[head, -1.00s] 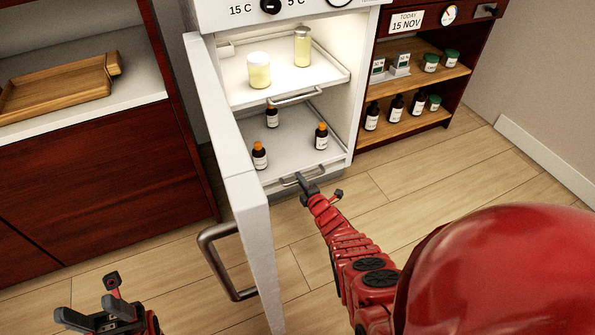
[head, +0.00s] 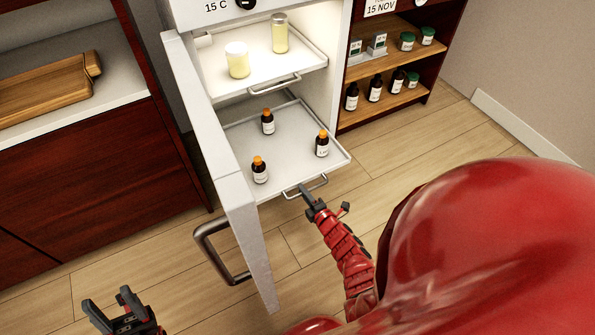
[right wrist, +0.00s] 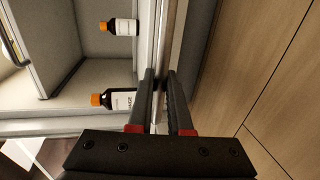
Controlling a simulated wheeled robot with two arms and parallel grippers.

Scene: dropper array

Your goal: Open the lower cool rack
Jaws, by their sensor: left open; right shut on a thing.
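The lower cool rack (head: 290,165) is a pale sliding tray in the open white fridge, pulled part way out past the upper rack. It carries three dark bottles with orange caps: one at the back (head: 267,121), one at the front left (head: 259,170) and one at the right (head: 322,144). My right gripper (head: 307,192) is shut on the rack's front handle (head: 316,182). My left gripper (head: 110,309) is open and empty at the lower left, away from the fridge.
The fridge door (head: 225,170) stands open left of the rack, with its dark handle (head: 218,252). The upper rack (head: 291,68) holds two pale jars. A wooden shelf (head: 399,104) with bottles stands right. A wooden tray (head: 50,88) lies on the left counter.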

